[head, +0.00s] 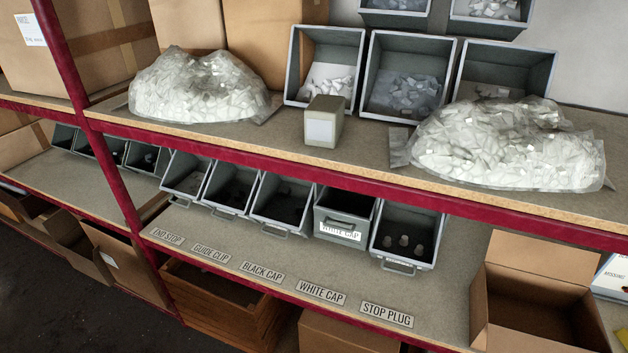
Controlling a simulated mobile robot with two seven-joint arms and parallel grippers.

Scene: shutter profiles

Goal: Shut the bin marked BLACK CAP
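The BLACK CAP label (263,272) is on the lower shelf's front strip, third from the left in a row of labels. Behind it, the third grey bin (279,222) in the row stands open, with dark pieces inside and a handle at its low front edge. No marking is readable on this bin itself. To its right, the WHITE CAP bin (341,231) has its front up, with its label facing out. Neither of my grippers is in view.
Open bins stand at END STOP (184,186), GUIDE CLIP (226,206) and STOP PLUG (402,261). The red upper shelf edge (300,172) runs just above the bins. Bags of white pieces (200,90) lie on the upper shelf. An open carton (540,262) is at right.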

